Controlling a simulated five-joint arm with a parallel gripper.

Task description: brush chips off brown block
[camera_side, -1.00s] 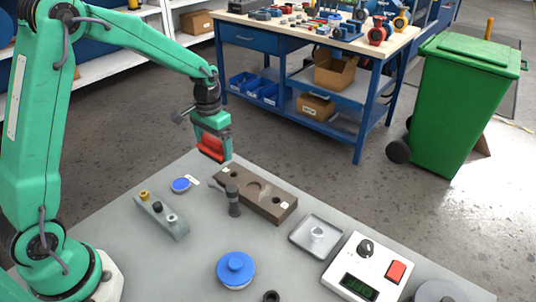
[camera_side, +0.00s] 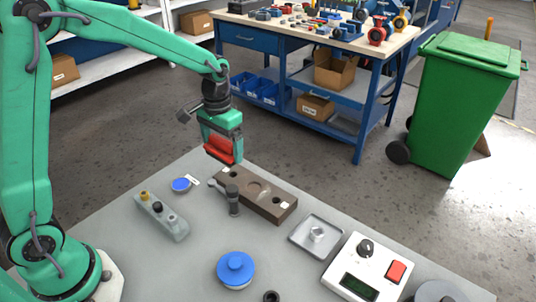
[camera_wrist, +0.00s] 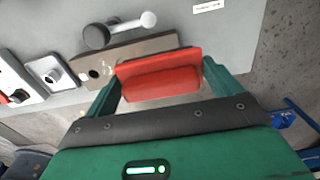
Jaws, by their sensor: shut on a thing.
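The brown block (camera_side: 268,201) lies on the grey table, with a round recess and dark holes in its top. Part of it shows in the wrist view (camera_wrist: 130,50), where my gripper covers the rest. My gripper (camera_side: 222,150) is above the far left end of the block, apart from it. It is shut on a red brush (camera_side: 219,155), which also shows between the fingers in the wrist view (camera_wrist: 160,75). The brush's bristles cannot be made out. I cannot clearly tell chips on the block at this size.
A dark upright handle (camera_side: 233,200) stands at the block's near left edge. A grey tray (camera_side: 294,241) with a metal part and a white control box (camera_side: 364,272) are to the right. A grey holder (camera_side: 162,218) and blue-topped disc (camera_side: 236,268) stand nearer.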

